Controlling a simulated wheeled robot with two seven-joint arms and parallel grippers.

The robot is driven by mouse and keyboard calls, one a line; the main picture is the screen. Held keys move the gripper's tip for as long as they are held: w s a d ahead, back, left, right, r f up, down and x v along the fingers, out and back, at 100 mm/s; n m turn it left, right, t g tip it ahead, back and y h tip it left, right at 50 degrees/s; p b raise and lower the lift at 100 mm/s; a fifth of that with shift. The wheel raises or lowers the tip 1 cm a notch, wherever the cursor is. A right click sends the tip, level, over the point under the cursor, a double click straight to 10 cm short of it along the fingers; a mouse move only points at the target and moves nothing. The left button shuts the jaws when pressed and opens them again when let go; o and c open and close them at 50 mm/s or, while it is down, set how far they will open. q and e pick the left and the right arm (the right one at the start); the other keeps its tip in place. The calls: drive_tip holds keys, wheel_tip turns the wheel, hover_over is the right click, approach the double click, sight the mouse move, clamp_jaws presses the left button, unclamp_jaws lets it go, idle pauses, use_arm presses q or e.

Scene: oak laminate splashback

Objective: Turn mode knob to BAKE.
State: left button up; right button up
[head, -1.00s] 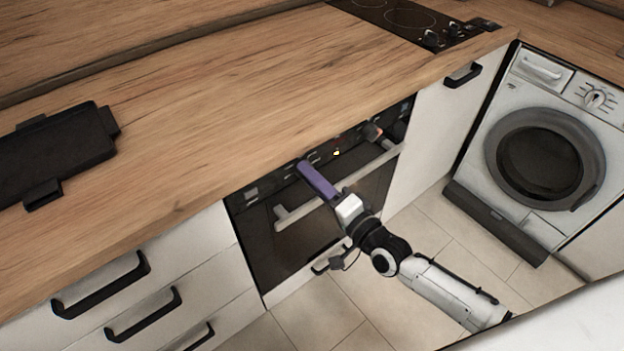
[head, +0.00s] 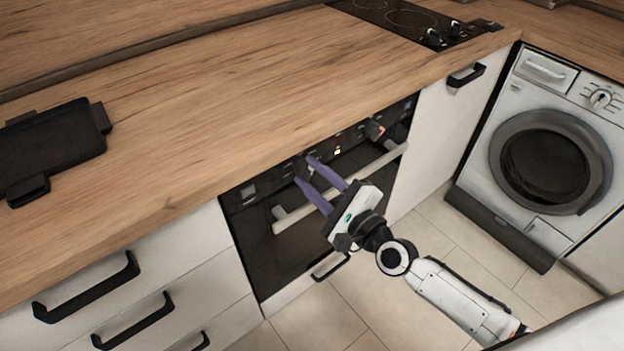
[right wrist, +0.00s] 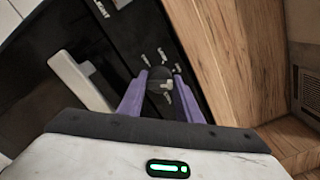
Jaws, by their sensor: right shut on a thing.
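The oven (head: 262,235) is built in under the worktop, with a dark control panel along its top. My right gripper (head: 303,170) is at the panel, its two purple fingers shut on a dark round knob, which is mostly hidden in the head view. In the right wrist view the knob (right wrist: 158,75) sits between the fingertips (right wrist: 160,86). A light pointer mark shows on it, and small white symbols ring it. I cannot tell which symbol is BAKE. My left gripper is not in view.
The oven's handle bar (head: 345,185) runs just below the panel, under my fingers. Another knob (head: 375,130) is farther right on the panel. The worktop (head: 200,120) juts out above. A washing machine (head: 550,160) stands at the right, and a black tray (head: 55,150) lies on the left.

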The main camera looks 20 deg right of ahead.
drive_tip(key=shift+f+m, duration=0.1)
drive_tip(key=shift+m, duration=0.8)
drive_tip(key=shift+m+b, duration=0.5)
drive_tip(key=shift+m, duration=0.9)
drive_tip(key=o, duration=1)
drive_tip(key=shift+o, duration=0.2)
